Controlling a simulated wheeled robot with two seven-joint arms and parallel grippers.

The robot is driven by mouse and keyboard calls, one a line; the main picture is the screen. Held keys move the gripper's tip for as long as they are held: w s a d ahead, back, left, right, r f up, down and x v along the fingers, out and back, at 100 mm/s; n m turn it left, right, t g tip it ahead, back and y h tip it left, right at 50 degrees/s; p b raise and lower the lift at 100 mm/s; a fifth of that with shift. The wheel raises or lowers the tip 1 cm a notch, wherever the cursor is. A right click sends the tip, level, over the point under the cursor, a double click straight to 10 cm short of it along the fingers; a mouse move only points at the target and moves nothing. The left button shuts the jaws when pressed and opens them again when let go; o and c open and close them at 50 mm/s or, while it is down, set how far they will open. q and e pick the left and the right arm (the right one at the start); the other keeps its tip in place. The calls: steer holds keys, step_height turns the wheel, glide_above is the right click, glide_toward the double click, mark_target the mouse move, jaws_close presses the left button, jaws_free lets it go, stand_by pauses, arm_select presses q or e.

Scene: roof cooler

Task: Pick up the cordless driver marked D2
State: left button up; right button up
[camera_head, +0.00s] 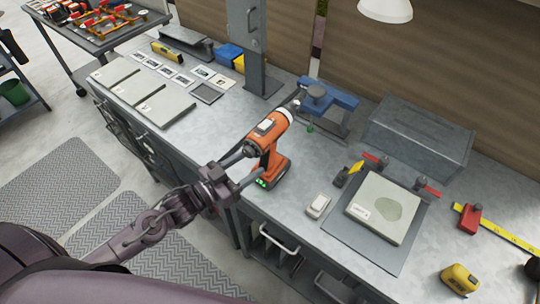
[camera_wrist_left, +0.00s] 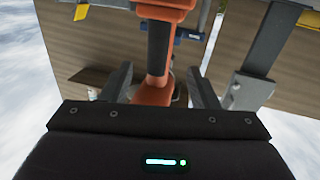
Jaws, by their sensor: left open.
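An orange and black cordless driver (camera_head: 268,140) stands upright on the grey workbench (camera_head: 219,127). A pale label is on its body, but I cannot read its marking. Green lights show on its base. My left gripper (camera_head: 253,163) reaches in from the left, open, with its fingers at the driver's handle. In the left wrist view the driver's handle (camera_wrist_left: 158,50) lies between the two spread fingers of the gripper (camera_wrist_left: 160,82), with gaps visible on both sides. My right gripper is not in view.
A small pale box (camera_head: 318,206) and a flat panel on a dark mat (camera_head: 355,237) lie to the right of the driver. A blue vise-like tool (camera_head: 328,96) and a grey post (camera_head: 257,50) stand behind it. Flat panels (camera_head: 165,104) lie at left.

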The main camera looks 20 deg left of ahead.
mark_target(262, 156)
arm_select(q)
steer(key=x, duration=0.2)
steer(key=p+x, duration=0.1)
steer(key=shift+w+d+r, duration=0.15)
steer(key=shift+w+r, duration=0.1)
steer(key=shift+r, duration=0.05)
steer(key=p+x, duration=0.1)
steer(key=x, duration=0.2)
steer(key=shift+w+d, duration=0.1)
steer(key=shift+w+d+f+p, duration=0.2)
steer(key=shift+w+d+p, duration=0.1)
steer(key=shift+w, duration=0.05)
steer(key=shift+a, duration=0.1)
jaws_close()
stand_by(0.7)
steer(key=shift+w+r+h, duration=0.1)
steer(key=shift+r+h, duration=0.15)
steer(key=shift+h, duration=0.05)
